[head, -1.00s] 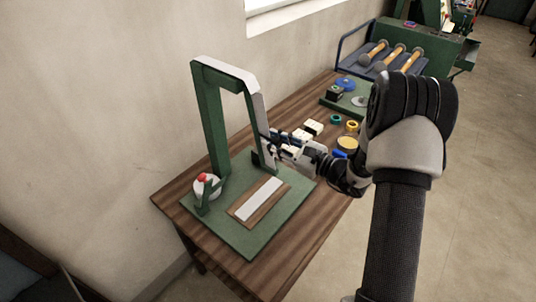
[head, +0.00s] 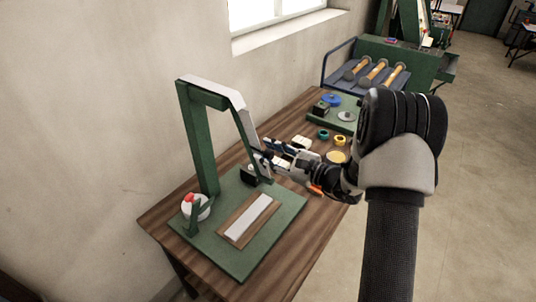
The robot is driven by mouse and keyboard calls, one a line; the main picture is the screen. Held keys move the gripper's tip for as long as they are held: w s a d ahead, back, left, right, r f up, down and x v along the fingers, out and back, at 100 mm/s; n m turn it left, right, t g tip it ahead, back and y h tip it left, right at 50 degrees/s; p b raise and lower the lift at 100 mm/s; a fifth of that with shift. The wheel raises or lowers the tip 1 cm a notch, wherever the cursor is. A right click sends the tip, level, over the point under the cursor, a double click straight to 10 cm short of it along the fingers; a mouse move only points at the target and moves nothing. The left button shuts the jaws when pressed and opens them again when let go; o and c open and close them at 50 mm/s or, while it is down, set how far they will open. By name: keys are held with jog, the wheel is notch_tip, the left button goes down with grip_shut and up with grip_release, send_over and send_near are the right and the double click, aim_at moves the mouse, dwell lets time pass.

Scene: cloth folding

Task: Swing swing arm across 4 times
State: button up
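The swing arm (head: 243,118) is a green bar with a pale top face. It reaches from the top of a green post (head: 197,140) and slopes down to the right. The post stands on a green base plate (head: 235,262) on the wooden table. My gripper (head: 264,160) is at the lower end of the swing arm, with its fingers beside or around it. Whether the fingers are closed on it is too small to tell. A small black block (head: 248,176) sits beside the arm's lower end. A pale strip in a brown frame (head: 248,220) lies on the plate.
A white pot with a red top (head: 196,206) stands at the plate's left. Yellow and teal rings (head: 339,141), a yellow disc (head: 336,157) and a second green plate (head: 318,115) lie farther back. A blue rack with hammers (head: 345,75) stands behind. The wall is close on the left.

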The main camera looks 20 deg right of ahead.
jog(key=shift+o, duration=0.9)
jog(key=shift+a, duration=0.1)
jog(key=v, duration=1.2)
